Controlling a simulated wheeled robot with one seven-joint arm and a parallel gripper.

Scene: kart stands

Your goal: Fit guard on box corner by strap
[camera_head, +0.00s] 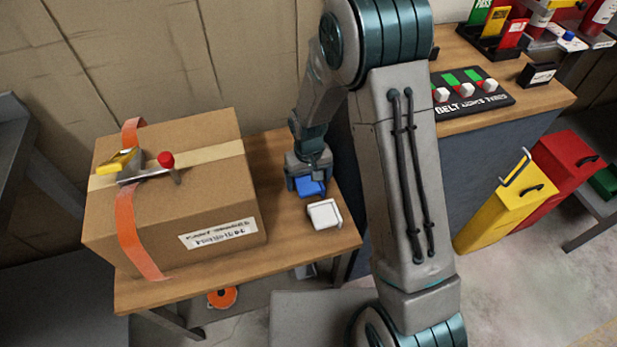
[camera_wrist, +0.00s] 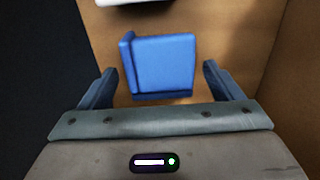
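The cardboard box (camera_head: 165,208) sits on the left of a wooden table. An orange strap (camera_head: 131,238) runs over its top and down its front face, with a yellow and grey buckle (camera_head: 125,163) with a red knob on top. A blue corner guard (camera_head: 312,187) lies on the table right of the box. My gripper (camera_head: 308,185) points down over it. In the wrist view the guard (camera_wrist: 165,66) lies between my open fingers (camera_wrist: 158,74), with gaps on both sides. A white guard-like piece (camera_head: 324,214) lies just in front of the blue one.
The wooden table (camera_head: 200,295) has a narrow bare strip right of the box. A second bench (camera_head: 540,95) at right carries a switch panel (camera_head: 470,90) and card holders. Yellow (camera_head: 490,212) and red (camera_head: 568,175) bins stand beside it. An orange ring (camera_head: 222,297) shows below the table.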

